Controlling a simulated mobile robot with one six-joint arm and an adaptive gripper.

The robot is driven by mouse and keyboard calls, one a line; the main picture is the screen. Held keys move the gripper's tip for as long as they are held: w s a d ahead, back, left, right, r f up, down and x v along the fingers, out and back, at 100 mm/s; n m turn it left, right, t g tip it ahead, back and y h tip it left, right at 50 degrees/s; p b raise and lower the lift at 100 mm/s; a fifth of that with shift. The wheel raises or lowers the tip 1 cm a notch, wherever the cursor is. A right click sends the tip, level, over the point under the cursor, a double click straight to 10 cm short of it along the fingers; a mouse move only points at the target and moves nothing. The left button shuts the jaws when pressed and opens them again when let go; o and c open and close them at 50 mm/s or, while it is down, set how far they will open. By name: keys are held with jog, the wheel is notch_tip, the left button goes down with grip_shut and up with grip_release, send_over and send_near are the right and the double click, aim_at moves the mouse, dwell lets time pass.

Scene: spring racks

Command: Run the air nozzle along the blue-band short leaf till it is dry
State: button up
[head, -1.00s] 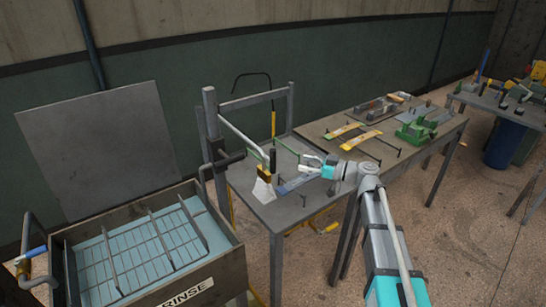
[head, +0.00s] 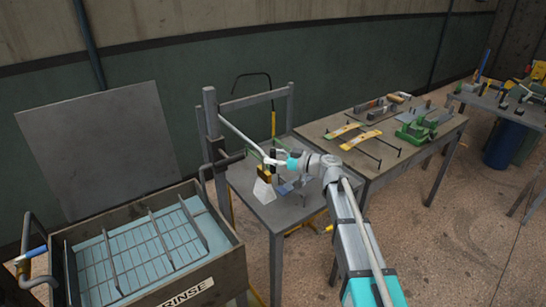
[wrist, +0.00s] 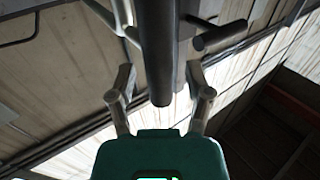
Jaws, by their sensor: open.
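My gripper (head: 270,157) is over the near grey table, at the top of an upright tool with a yellow block (head: 264,172) and a pale wedge-shaped lower end (head: 263,190). I take this tool for the air nozzle, but cannot be sure. In the wrist view a dark round bar (wrist: 159,60) stands between the two open, apart fingers of my gripper (wrist: 160,92); I see no grip on it. A bluish flat piece (head: 286,188), likely the blue-band short leaf, lies on the table to the right of the tool, partly hidden by my arm. Its wetness cannot be seen.
A post-and-bar frame (head: 253,101) stands at the table's back. The rinse tank (head: 222,262) with a wire rack is at left front. Yellow-banded leaves (head: 361,140) lie on rods on the farther table (head: 318,128), beside a green fixture (head: 415,130).

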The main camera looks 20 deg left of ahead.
grip_shut()
dwell(0.3)
jog(key=shift+w, duration=0.2)
